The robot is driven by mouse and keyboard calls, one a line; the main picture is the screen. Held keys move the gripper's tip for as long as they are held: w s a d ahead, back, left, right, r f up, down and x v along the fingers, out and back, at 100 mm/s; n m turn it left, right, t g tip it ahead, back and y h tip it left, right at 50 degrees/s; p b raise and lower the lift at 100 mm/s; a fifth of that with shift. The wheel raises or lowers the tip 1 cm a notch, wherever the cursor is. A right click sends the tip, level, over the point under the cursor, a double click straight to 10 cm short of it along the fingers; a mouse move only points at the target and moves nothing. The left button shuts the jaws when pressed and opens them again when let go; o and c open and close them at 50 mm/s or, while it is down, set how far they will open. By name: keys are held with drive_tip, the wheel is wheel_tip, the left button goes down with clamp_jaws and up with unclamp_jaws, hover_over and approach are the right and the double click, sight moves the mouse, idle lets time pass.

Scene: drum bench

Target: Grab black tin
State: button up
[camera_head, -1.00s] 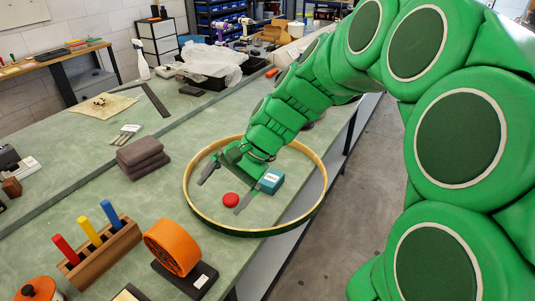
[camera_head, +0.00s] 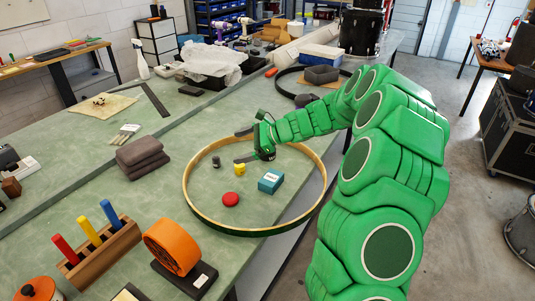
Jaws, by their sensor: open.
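A small black tin (camera_head: 216,162) stands inside a large wooden hoop (camera_head: 188,200) on the green bench. My gripper (camera_head: 238,146) is open and empty, over the far part of the hoop. Its fingers point left, to the upper right of the tin and apart from it. How high the fingers are above the bench is hard to tell. The tin shows clear of the fingers.
Inside the hoop are a yellow piece (camera_head: 240,169), a red disc (camera_head: 231,199) and a blue box (camera_head: 270,181). Dark folded cloths (camera_head: 141,157) lie left of the hoop. An orange round object (camera_head: 172,247) and a peg block (camera_head: 100,255) stand in front.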

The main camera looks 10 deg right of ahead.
drive_tip(key=w+d+f+m+t, duration=0.1)
drive_tip(key=w+d+f+m, duration=0.2)
drive_tip(key=d+f, duration=0.1)
drive_tip(key=w+d+f+m+t+h, duration=0.1)
drive_tip(key=w+d+f+m+t, duration=0.1)
drive_tip(key=d, duration=0.5)
drive_tip(key=w+d+f+m+t+h, duration=0.1)
drive_tip(key=w+d+f+m, duration=0.3)
drive_tip(key=w+d+f, duration=0.1)
drive_tip(key=shift+w+d+f+t, duration=0.1)
drive_tip(key=shift+d+f+t, duration=0.15)
drive_tip(key=shift+f, duration=0.45)
drive_tip(key=shift+w+d+f+t, duration=0.15)
drive_tip(key=shift+d+f, duration=0.1)
drive_tip(key=shift+f, duration=0.55)
drive_tip(key=shift+x, duration=1.1)
drive_tip(key=x, duration=0.3)
drive_tip(key=shift+w+a, duration=0.1)
drive_tip(key=shift+w, duration=0.3)
drive_tip(key=shift+x, duration=0.85)
drive_tip(key=shift+c, duration=0.5)
drive_tip(key=c, duration=1)
